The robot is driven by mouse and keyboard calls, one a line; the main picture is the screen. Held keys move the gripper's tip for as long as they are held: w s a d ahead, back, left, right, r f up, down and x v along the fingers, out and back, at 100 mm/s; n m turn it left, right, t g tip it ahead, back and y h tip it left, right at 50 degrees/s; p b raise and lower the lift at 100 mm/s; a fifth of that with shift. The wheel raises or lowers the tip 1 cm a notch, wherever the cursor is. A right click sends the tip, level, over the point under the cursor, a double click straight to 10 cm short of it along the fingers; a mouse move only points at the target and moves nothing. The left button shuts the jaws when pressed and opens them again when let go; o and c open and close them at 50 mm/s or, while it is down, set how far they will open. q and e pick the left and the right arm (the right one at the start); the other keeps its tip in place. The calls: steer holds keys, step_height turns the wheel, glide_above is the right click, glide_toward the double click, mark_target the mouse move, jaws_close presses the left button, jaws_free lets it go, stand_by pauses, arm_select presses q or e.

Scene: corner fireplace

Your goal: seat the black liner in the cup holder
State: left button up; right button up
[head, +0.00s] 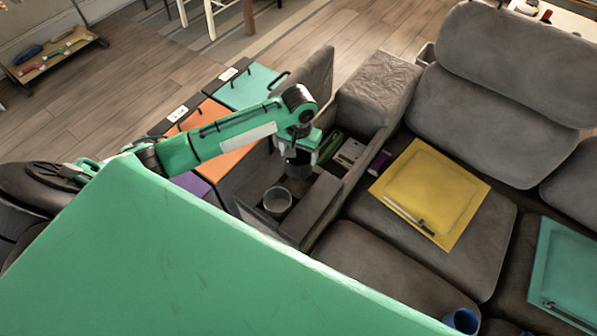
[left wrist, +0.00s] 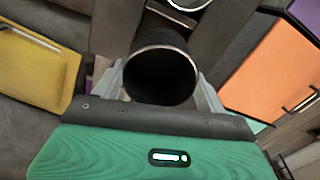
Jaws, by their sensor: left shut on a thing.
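The black liner (left wrist: 160,78) is an open dark cylinder with a pale rim, held between the two fingers of my left gripper (left wrist: 161,92) in the left wrist view. In the head view the left gripper (head: 300,152) points down over the sofa console, and the dark liner (head: 297,157) shows only partly beneath it. A round cup holder with a bright rim (head: 277,199) lies in the console just nearer; its rim also shows at the top of the left wrist view (left wrist: 188,4). I cannot tell whether the liner's lower end is inside an opening. My right gripper is out of view.
A raised console wall (head: 318,205) and the armrest (head: 375,90) flank the gripper. A green item and a grey item (head: 350,152) lie in the console behind.

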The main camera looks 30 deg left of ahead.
arm_select(q)
step_height(320, 180, down, 10)
steer(key=shift+r, duration=0.15)
steer(key=shift+f, duration=0.25)
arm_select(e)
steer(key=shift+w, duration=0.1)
arm_select(q)
steer(key=shift+f, duration=0.25)
steer(key=shift+s+d+f, duration=0.1)
steer(key=shift+s+f, duration=0.1)
steer(key=o, duration=1.2)
steer(key=shift+s+f, duration=0.1)
steer(key=shift+c, duration=0.2)
steer(key=shift+o, duration=0.5)
steer(key=shift+r, duration=0.2)
steer(key=r, duration=1.1)
steer(key=shift+w+r, duration=0.25)
steer(key=shift+w, duration=0.05)
steer(key=shift+r, duration=0.65)
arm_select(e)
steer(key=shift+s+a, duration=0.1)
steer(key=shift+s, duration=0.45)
